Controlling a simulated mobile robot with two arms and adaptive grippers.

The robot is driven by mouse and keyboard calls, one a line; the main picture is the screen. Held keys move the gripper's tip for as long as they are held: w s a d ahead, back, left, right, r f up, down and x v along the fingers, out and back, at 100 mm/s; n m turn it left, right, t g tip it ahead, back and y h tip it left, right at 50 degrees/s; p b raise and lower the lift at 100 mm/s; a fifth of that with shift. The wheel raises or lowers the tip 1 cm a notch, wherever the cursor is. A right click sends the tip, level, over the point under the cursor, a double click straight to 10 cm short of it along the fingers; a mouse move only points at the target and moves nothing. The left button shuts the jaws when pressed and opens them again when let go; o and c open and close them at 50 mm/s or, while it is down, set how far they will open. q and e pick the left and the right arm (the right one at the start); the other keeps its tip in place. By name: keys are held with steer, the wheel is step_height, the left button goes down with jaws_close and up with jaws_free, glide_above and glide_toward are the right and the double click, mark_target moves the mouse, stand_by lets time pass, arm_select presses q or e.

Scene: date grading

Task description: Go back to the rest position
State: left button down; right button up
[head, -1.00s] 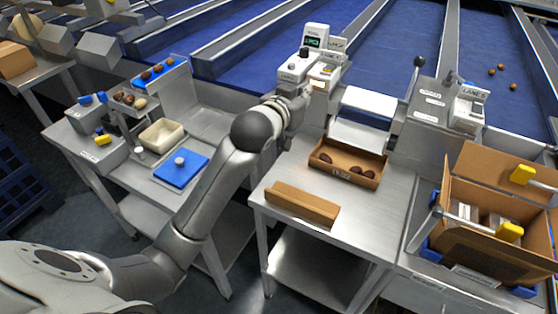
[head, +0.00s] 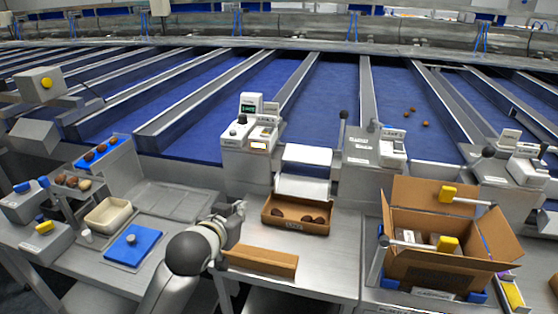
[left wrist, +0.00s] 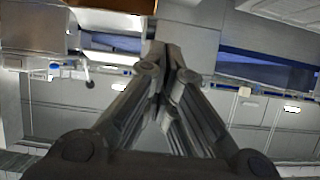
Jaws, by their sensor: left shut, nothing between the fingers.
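My left gripper (head: 238,210) is over the steel table, just left of the open cardboard tray and above the cardboard strip, as seen in the head view. In the left wrist view the fingers of my left gripper (left wrist: 166,75) come together at the tips, shut with nothing between them. My left arm reaches up from the bottom edge of the head view. My right gripper is not in view.
The cardboard tray (head: 270,216) holds a few dates. A cardboard strip (head: 262,262) lies in front of it. A blue lid (head: 118,247) and a cream bin (head: 95,222) are at left. A large open box (head: 400,262) stands at right. Labelled machines (head: 232,160) line the back.

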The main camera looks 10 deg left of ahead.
arm_select(q)
steer(key=s+f, duration=0.2)
steer(key=s+f+g, duration=0.1)
steer(key=f, duration=0.1)
steer(key=s+f+g, duration=0.1)
steer(key=s+f, duration=0.1)
steer(key=f, duration=0.1)
steer(key=shift+s+d, duration=0.3)
steer(key=s+f+m+g, duration=0.1)
steer(key=s+f+g, duration=0.4)
steer(key=s, duration=0.8)
steer(key=s+f+g, duration=0.3)
steer(key=s+f, duration=0.5)
steer(key=s, duration=0.6)
step_height(320, 180, down, 25)
steer(key=s+a+f+g, duration=0.2)
steer(key=s+f, duration=1.5)
steer(key=shift+s, duration=0.2)
